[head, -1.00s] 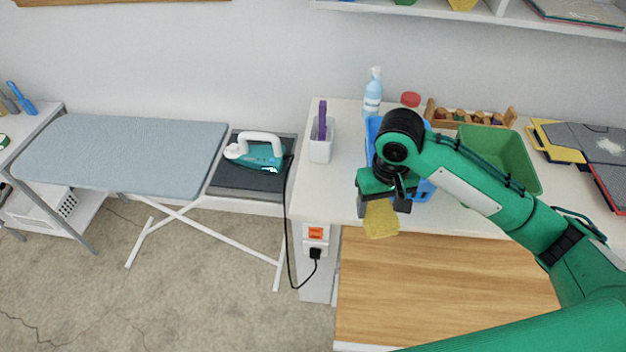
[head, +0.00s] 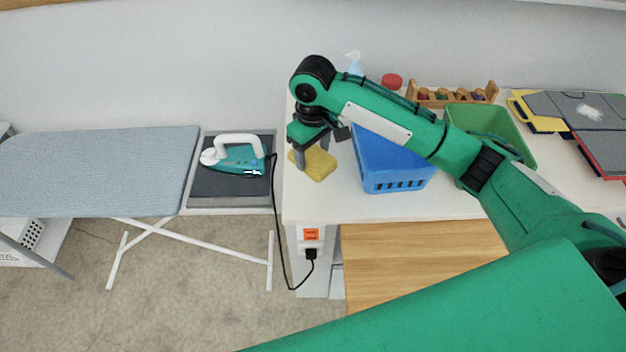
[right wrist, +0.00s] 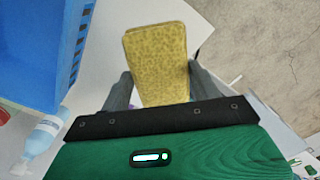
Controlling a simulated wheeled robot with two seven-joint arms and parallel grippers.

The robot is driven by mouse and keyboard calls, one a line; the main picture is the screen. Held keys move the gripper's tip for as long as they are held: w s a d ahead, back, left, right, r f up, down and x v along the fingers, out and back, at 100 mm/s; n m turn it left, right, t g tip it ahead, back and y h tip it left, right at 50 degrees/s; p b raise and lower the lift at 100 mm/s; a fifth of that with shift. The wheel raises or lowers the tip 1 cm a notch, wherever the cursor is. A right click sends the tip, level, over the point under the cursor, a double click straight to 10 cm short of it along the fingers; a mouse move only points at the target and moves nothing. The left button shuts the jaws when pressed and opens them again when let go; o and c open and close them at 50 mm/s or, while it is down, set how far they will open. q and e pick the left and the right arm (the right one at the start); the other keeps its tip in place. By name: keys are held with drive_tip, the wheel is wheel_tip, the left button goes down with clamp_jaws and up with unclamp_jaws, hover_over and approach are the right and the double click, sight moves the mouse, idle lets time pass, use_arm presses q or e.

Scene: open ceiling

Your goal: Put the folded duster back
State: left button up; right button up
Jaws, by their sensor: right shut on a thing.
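The folded duster (head: 318,163) is a yellow, flat folded cloth. My right gripper (head: 313,157) is shut on it, over the left end of the white counter (head: 340,205), left of the blue basket (head: 390,168). In the right wrist view the duster (right wrist: 158,60) stands out between the two grey fingers (right wrist: 160,85), which press on its sides. I cannot tell if its lower edge touches the counter. The blue basket's wall (right wrist: 40,50) fills the upper left of that view. My left gripper is not in view.
A green bin (head: 490,130), a wooden rack (head: 450,97) and a spray bottle (head: 355,62) stand farther back or right. The iron (head: 235,155) rests on a dark pad, its cord hanging in front of the counter. The counter's front left is clear.

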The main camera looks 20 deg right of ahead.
wheel_tip(320, 180, down, 7)
drive_tip(key=shift+s+r+p, duration=0.1)
drive_tip(key=shift+p, duration=0.5)
wheel_tip(320, 180, down, 4)
drive_tip(key=shift+d+p, duration=0.1)
drive_tip(key=shift+p, duration=0.35)
drive_tip(key=shift+f, duration=0.45)
drive_tip(key=o, duration=1)
drive_tip(key=shift+f, duration=0.15)
wheel_tip(320, 180, up, 12)
drive_tip(key=b, duration=0.3)
drive_tip(key=shift+f, duration=0.25)
drive_tip(key=shift+r, duration=0.45)
